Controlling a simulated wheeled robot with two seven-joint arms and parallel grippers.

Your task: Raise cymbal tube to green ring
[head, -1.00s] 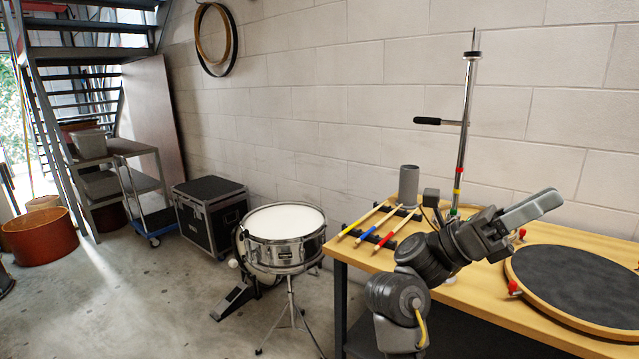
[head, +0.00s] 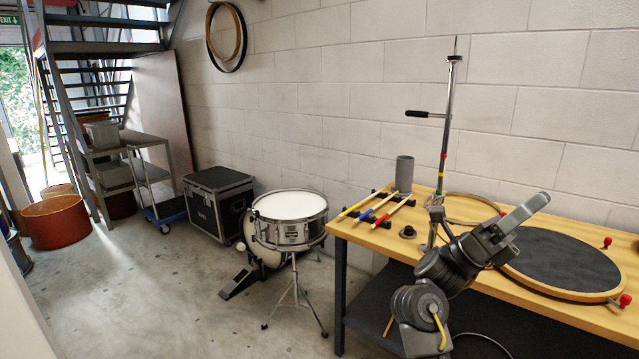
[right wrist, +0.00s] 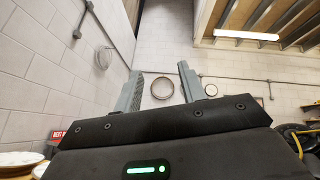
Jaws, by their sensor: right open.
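The cymbal tube (head: 449,107) is a slim upright metal tube standing at the back of the wooden bench. A black-gripped lever (head: 420,114) sticks out to its left. My right gripper (head: 527,208) is to the right of the stand's base, apart from the tube, pointing up and right. In the right wrist view its fingers (right wrist: 159,72) are spread with nothing between them. My left gripper is not in view.
The bench (head: 470,274) also carries drumsticks (head: 374,211) on a rack, a grey cup (head: 404,174), a small black part (head: 407,232) and a round dark pad (head: 560,262) with red clamps. A snare drum (head: 289,216) stands left of the bench. Floor in front is clear.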

